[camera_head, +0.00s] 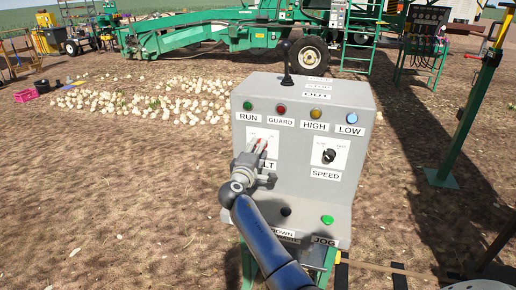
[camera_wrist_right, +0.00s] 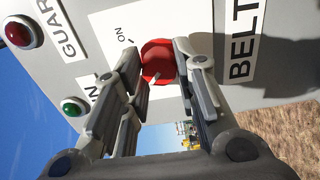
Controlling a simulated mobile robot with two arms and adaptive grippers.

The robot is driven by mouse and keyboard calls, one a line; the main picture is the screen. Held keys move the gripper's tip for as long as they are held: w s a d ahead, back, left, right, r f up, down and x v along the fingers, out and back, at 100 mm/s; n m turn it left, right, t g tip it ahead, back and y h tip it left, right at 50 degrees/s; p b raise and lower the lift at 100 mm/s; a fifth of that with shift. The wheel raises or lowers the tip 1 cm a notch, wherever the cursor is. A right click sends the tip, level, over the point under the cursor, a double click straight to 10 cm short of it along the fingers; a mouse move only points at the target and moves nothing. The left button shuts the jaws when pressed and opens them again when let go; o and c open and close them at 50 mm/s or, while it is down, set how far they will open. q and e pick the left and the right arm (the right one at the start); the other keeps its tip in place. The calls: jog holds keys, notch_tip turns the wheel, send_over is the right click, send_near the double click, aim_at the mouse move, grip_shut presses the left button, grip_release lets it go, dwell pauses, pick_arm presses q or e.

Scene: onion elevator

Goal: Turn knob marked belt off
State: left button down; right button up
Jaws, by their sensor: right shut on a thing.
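The red belt knob (camera_wrist_right: 157,62) sits on a white plate on the grey control panel (camera_head: 350,115), above a partly covered BELT label. In the head view only small red parts of the knob (camera_head: 263,142) show past my fingers. My right gripper (camera_head: 259,146) is shut on the knob, with one finger on each side; it also shows in the right wrist view (camera_wrist_right: 158,52). An ON mark (camera_wrist_right: 122,34) is readable beside the knob. A thin pale line shows on the knob, but its setting is hard to tell. My left gripper is not in view.
Green RUN (camera_head: 248,106), red GUARD (camera_head: 281,109), yellow HIGH and blue LOW lamps line the panel top. A black speed knob (camera_head: 329,156) is to the right. A black lever (camera_head: 287,68) stands on top. A green JOG button (camera_head: 327,219) is below. A green post (camera_head: 470,115) stands at right.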

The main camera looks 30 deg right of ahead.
jog(key=shift+r, duration=0.1)
dwell(0.3)
jog(key=o, duration=1)
jog(key=shift+w, duration=0.1)
jog(key=shift+a, duration=0.15)
jog(key=v, duration=1.2)
